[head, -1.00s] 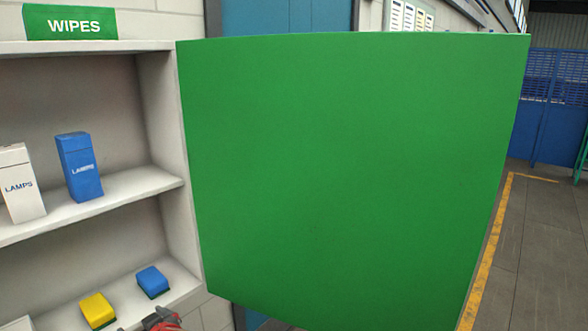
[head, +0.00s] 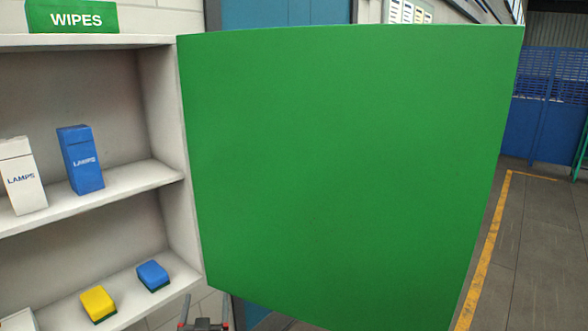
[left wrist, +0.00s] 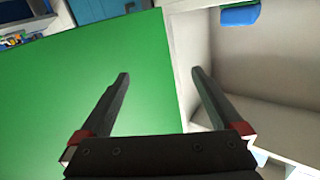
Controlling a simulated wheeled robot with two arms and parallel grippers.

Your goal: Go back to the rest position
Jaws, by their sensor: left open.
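My left gripper (head: 205,325) shows at the bottom edge of the head view, just below the green door's lower left corner. In the left wrist view its two dark fingers (left wrist: 160,74) are spread apart with nothing between them. The green door (head: 345,170) stands swung open at the right side of the white cabinet (head: 160,110). In the left wrist view the green door (left wrist: 60,100) is on the left and the pale cabinet interior (left wrist: 270,65) on the right. My right gripper is not in view.
Blue (head: 80,160) and white (head: 22,178) LAMPS boxes stand on the middle shelf. Blue (head: 152,275) and yellow (head: 98,304) blocks lie on the lower shelf. A green WIPES box (head: 72,17) sits on top. Open floor (head: 540,240) lies right of the door.

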